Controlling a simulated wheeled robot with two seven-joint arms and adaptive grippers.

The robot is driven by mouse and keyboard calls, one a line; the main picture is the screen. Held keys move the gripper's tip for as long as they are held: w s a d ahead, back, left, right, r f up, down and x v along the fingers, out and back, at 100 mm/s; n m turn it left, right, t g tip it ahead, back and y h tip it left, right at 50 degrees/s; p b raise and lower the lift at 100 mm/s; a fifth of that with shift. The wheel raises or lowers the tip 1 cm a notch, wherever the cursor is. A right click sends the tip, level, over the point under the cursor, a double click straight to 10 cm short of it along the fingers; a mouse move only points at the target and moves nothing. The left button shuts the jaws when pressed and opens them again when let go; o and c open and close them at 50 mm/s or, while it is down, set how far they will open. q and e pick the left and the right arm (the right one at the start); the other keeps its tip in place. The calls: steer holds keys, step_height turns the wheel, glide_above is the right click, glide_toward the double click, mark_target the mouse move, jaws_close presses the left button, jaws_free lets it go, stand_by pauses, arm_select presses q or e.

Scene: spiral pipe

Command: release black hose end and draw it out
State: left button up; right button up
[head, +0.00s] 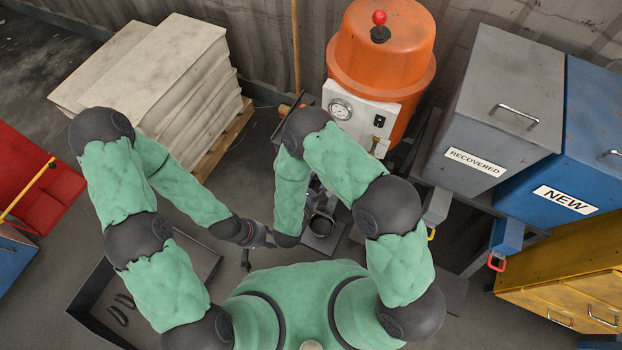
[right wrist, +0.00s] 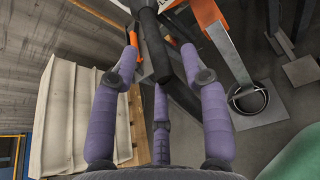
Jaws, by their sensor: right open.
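The black hose (right wrist: 155,60) comes down from the top of the right wrist view and stands between the spread fingers of my right gripper (right wrist: 160,52). The side fingers show gaps to the hose, so the gripper is open around it. Whether the lower finger touches the hose is unclear. In the head view my right forearm hides this gripper and the hose. My left gripper (head: 260,240) is dark grey, low at the middle of the head view, beside my right forearm; its fingers are too small to read.
An orange vessel (head: 382,50) with a gauge panel (head: 352,115) stands at the wall. A black round cup (head: 320,225) sits on a grey plate. Pale stacked slabs (head: 160,65) are at the left. A floor tray (head: 85,290) holds dark curved pieces. Grey (head: 500,95) and blue (head: 585,125) bins stand right.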

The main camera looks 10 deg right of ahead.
arm_select(q)
steer(key=shift+w, duration=0.3)
arm_select(e)
steer(key=shift+w+d+f, duration=0.15)
steer(key=shift+w+d, duration=0.05)
steer(key=shift+w, duration=0.1)
jaws_close()
steer(key=shift+s+a, duration=0.55)
steer(key=shift+s, duration=0.05)
arm_select(q)
steer(key=shift+r+p, duration=0.35)
arm_select(e)
steer(key=shift+s+a, duration=0.5)
steer(key=shift+s, duration=0.35)
steer(key=shift+s+a, duration=0.5)
steer(key=shift+s, duration=0.3)
